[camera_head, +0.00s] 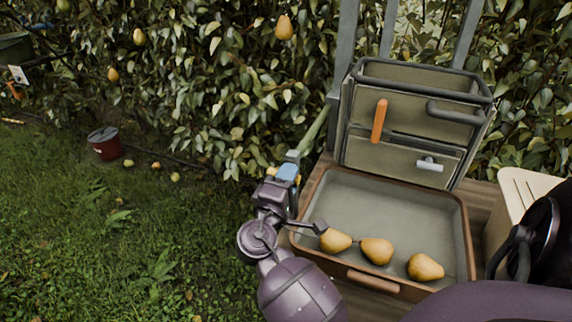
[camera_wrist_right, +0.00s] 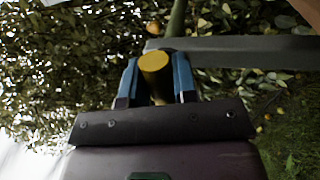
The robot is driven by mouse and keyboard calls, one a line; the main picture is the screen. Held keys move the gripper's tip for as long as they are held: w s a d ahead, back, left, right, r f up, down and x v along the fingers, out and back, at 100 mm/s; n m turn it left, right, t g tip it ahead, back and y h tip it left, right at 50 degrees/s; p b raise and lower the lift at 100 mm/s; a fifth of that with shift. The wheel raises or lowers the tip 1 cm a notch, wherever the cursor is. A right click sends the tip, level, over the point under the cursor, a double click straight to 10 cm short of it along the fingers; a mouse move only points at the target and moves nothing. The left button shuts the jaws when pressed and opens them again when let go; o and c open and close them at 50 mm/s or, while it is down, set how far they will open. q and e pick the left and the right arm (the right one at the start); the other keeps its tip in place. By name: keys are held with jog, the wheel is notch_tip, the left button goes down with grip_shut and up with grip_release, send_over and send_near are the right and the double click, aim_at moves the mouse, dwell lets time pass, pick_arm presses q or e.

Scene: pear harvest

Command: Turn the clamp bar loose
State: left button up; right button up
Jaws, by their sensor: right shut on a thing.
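My right gripper (camera_head: 285,173), with blue fingers, is at the left of the crate, by the lower end of a green pole (camera_head: 315,130). In the right wrist view its fingers (camera_wrist_right: 157,74) are shut on a short round bar with a yellow end (camera_wrist_right: 154,61), which looks to be the clamp bar. A flat grey bar (camera_wrist_right: 240,48) crosses just behind it, and the green pole (camera_wrist_right: 177,20) rises beyond. In the head view the gripper mostly hides the clamp bar. How far it is turned cannot be told. My left gripper is not in view.
A brown-rimmed crate (camera_head: 462,225) with a few pears (camera_head: 376,250) stands right of my arm. Behind it is a grey-green case (camera_head: 360,155) with an orange handle (camera_head: 379,121). A red bucket (camera_head: 105,147) stands on the grass at left. A leafy hedge (camera_head: 190,90) closes the back.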

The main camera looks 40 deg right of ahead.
jog(key=shift+r, duration=0.2)
jog(key=o, duration=0.9)
jog(key=shift+f, duration=0.1)
jog(key=shift+a+f, duration=0.1)
jog(key=shift+a, duration=0.1)
jog(key=v, duration=1)
jog(key=shift+s+a, duration=0.1)
jog(key=shift+a, duration=0.05)
jog(key=shift+a, duration=0.1)
